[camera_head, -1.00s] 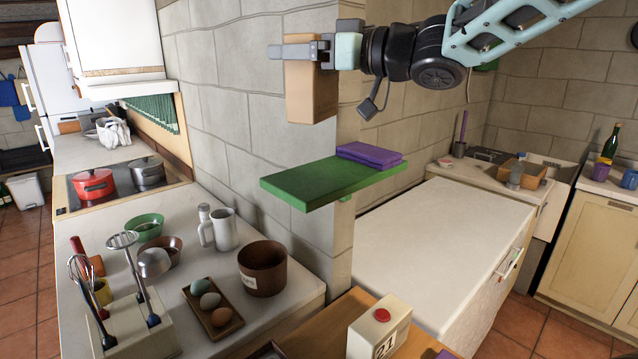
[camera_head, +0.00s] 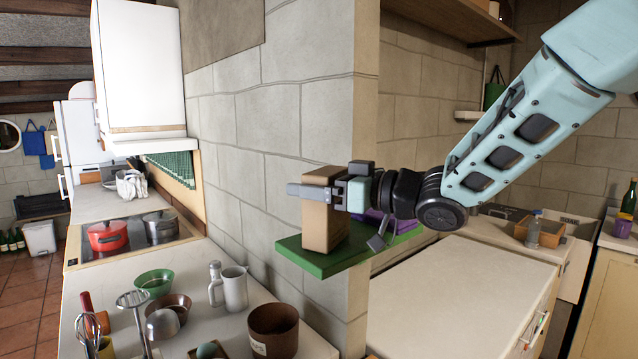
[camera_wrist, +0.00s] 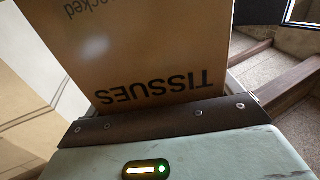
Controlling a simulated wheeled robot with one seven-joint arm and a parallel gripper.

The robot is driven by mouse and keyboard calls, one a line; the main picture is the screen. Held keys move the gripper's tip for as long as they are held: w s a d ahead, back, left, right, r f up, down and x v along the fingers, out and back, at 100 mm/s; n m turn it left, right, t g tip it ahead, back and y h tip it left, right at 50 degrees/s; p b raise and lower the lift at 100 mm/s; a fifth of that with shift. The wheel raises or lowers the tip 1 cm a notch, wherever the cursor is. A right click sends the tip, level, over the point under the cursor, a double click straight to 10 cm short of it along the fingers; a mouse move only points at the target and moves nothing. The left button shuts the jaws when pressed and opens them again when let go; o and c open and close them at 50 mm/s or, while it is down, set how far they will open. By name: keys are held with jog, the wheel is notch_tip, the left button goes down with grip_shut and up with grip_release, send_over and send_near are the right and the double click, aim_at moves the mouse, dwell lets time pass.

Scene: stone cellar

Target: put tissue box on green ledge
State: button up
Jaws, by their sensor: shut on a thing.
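The tissue box (camera_head: 318,225) is a tan upright carton in the head view. In the wrist view the tissue box (camera_wrist: 150,45) fills the upper middle, with the word TISSUES upside down. My gripper (camera_head: 325,193) is shut on its upper part from the right. The green ledge (camera_head: 318,263) juts from the stone wall corner. The box's lower end is over the left part of the ledge and looks at or very near its surface; I cannot tell whether it touches.
A purple folded item (camera_head: 392,222) lies on the ledge's right part, partly behind my gripper. The stone wall (camera_head: 270,120) is close behind the ledge. Below left, a counter holds a brown pot (camera_head: 273,331) and a white jug (camera_head: 232,289). A white worktop (camera_head: 455,295) is at right.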

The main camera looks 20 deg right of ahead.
jog(key=shift+f, duration=0.15)
jog(key=o, duration=0.8)
jog(key=shift+r, duration=0.25)
jog(key=b+v, duration=0.2)
jog(key=v, duration=1)
jog(key=shift+b, duration=0.3)
